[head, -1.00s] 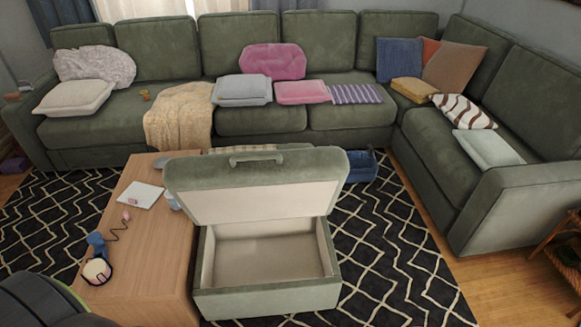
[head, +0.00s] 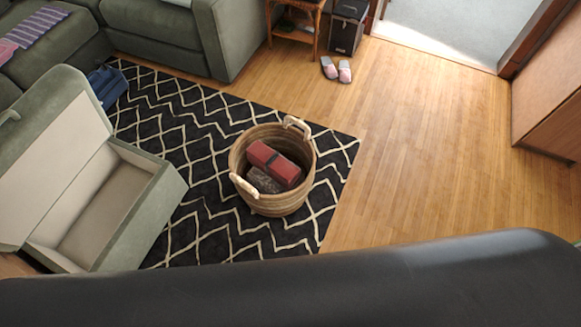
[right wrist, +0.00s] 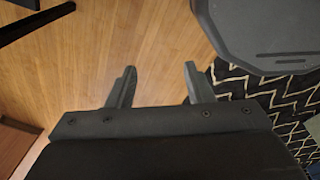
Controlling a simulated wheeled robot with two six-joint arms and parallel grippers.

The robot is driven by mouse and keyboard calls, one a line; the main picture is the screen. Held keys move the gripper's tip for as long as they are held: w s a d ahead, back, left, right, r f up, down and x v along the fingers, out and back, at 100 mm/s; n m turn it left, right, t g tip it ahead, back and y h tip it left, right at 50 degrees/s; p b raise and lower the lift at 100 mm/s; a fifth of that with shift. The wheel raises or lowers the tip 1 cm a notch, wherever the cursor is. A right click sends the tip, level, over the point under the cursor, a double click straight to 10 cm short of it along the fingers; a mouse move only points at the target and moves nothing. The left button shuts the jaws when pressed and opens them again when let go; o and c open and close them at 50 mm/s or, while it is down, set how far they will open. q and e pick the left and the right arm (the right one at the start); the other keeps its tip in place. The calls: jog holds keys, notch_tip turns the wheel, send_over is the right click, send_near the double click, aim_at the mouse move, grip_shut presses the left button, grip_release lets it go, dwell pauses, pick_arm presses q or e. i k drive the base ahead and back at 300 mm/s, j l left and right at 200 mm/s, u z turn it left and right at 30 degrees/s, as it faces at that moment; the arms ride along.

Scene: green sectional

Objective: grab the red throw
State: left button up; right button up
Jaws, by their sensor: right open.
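A red rolled throw with a dark band (head: 273,163) lies in a round woven basket (head: 240,160) with two pale handles. The basket stands on the patterned rug in the middle of the head view. A dark grey-brown item (head: 264,181) lies beside and partly under the red throw. My right gripper (right wrist: 158,78) shows in the right wrist view, its two fingers apart with nothing between them. It is over bare wooden floor, away from the basket, which is not in that view. My left gripper is not in view.
An open green storage ottoman (head: 150,215) stands left of the basket, and the green sectional (head: 165,32) is behind. Pink slippers (head: 336,69) lie by a black box (head: 347,30). The wooden floor (head: 430,150) to the right is clear. A wooden cabinet (head: 548,95) is at far right.

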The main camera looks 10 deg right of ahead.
aim_at(271, 162)
jog(key=i+j, duration=0.45)
jog(key=j, duration=0.15)
jog(key=i+j+z, duration=0.4)
jog(key=j+z, duration=0.15)
jog(key=i+j+z, duration=0.1)
jog(key=j+z, duration=0.2)
jog(key=j, duration=0.2)
jog(key=z, duration=0.7)
